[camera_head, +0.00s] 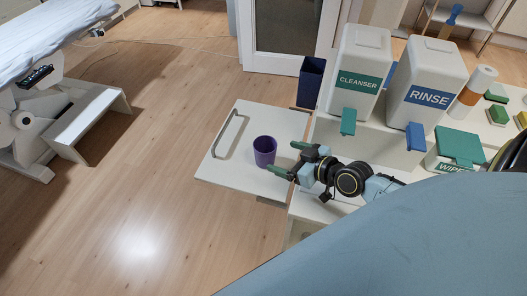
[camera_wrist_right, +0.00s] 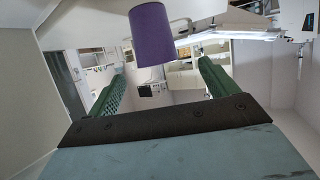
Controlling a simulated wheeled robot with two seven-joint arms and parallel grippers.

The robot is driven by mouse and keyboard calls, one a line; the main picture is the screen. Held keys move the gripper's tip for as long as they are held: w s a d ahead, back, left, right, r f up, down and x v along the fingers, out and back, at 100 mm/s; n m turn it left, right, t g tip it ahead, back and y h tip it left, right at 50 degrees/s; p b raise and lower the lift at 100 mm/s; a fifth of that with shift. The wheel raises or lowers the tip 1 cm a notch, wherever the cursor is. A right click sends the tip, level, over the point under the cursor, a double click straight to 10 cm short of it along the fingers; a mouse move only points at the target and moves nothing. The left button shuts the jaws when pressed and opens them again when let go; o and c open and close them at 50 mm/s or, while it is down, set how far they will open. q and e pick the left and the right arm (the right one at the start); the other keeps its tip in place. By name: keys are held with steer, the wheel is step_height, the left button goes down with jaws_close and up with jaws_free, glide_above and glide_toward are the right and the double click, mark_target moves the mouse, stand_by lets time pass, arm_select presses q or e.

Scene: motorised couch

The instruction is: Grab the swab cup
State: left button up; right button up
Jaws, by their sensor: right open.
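The swab cup is a purple cup (camera_head: 264,151) standing upright on a white pull-out shelf (camera_head: 218,168) with a grey handle bar. In the right wrist view the purple cup (camera_wrist_right: 152,36) shows ahead at the top, between and beyond the fingertips. My right gripper (camera_head: 284,159) is open and empty, with its green fingers pointing left toward the cup. It sits just right of the cup, and in the wrist view (camera_wrist_right: 160,78) nothing is between the fingers. I cannot tell from these views how far the cup is from the fingertips. My left gripper is not in view.
A cleanser dispenser (camera_head: 359,72) and a rinse dispenser (camera_head: 427,83) stand behind my right arm. A dark blue bin (camera_head: 311,81) is behind the shelf. A green-lidded wipes box (camera_head: 459,147) is at the right. A couch (camera_head: 47,40) stands far left, with open floor between.

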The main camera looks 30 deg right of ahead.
mark_target(273, 152)
steer(key=x, duration=0.5)
steer(key=shift+w+a+f, duration=0.1)
steer(key=shift+w+f, duration=0.05)
steer(key=shift+w, duration=0.15)
steer(key=shift+w+d+r+x, duration=0.1)
steer(key=shift+x, duration=0.75)
steer(key=shift+w+d+r+x, duration=0.1)
steer(key=shift+x, duration=0.8)
steer(key=shift+d+r+x, duration=0.1)
steer(key=shift+x, duration=0.75)
steer(key=shift+c, duration=0.3)
steer(key=c, duration=1)
